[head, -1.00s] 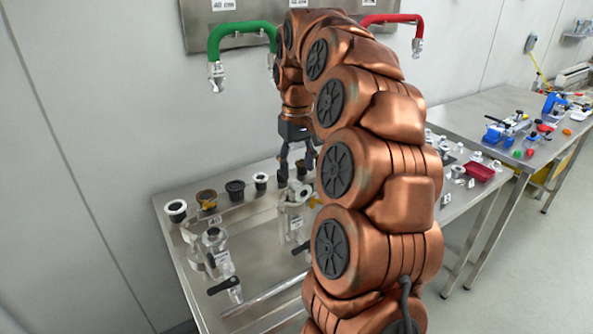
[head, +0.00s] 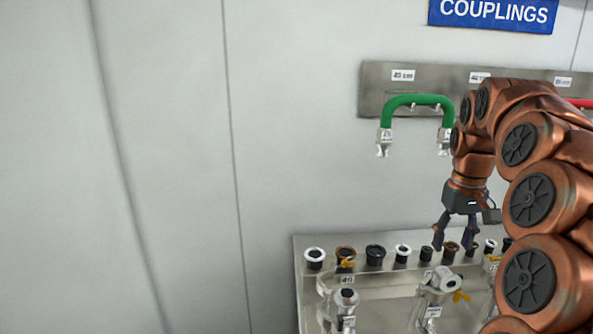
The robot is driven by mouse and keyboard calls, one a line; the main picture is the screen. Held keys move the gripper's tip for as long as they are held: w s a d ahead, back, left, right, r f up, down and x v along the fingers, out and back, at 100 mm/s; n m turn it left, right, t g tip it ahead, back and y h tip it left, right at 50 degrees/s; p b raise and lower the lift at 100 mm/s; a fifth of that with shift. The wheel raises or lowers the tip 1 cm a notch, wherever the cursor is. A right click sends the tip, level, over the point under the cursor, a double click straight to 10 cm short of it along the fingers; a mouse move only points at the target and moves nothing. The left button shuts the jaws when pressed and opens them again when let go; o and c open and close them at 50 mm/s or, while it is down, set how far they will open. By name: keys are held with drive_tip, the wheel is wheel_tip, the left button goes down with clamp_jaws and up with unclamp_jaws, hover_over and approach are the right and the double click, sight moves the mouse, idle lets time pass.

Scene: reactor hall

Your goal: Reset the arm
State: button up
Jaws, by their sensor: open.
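My copper-coloured arm rises at the right edge of the head view and bends over at the top. My gripper (head: 455,246) hangs from its end, pointing down, with its dark fingers spread apart and nothing seen between them. The fingertips appear over the back row of fittings on the metal bench (head: 300,290); whether they touch anything cannot be told. Part of the bench is hidden behind my arm.
Several ring-shaped fittings (head: 375,253) line the bench's back edge. Metal valve fittings (head: 436,285) stand in front. A green hose (head: 418,100) hangs on a wall panel (head: 372,85) behind my arm, under a blue sign (head: 493,12). The left side shows bare wall.

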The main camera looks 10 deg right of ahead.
drive_tip(key=s+a+f+n+g, duration=0.1)
drive_tip(key=s+a+f, duration=0.2)
drive_tip(key=s+a, duration=0.6)
drive_tip(key=s+a+f+n, duration=0.1)
drive_tip(key=s+a+f, duration=0.3)
drive_tip(key=s+a, duration=0.5)
drive_tip(key=s+a+f, duration=0.4)
drive_tip(key=s+f, duration=0.2)
drive_tip(key=s, duration=0.4)
drive_tip(key=shift+s+f+m+g, duration=0.2)
drive_tip(key=shift+f+m+g, duration=0.1)
drive_tip(key=shift+f+g, duration=0.1)
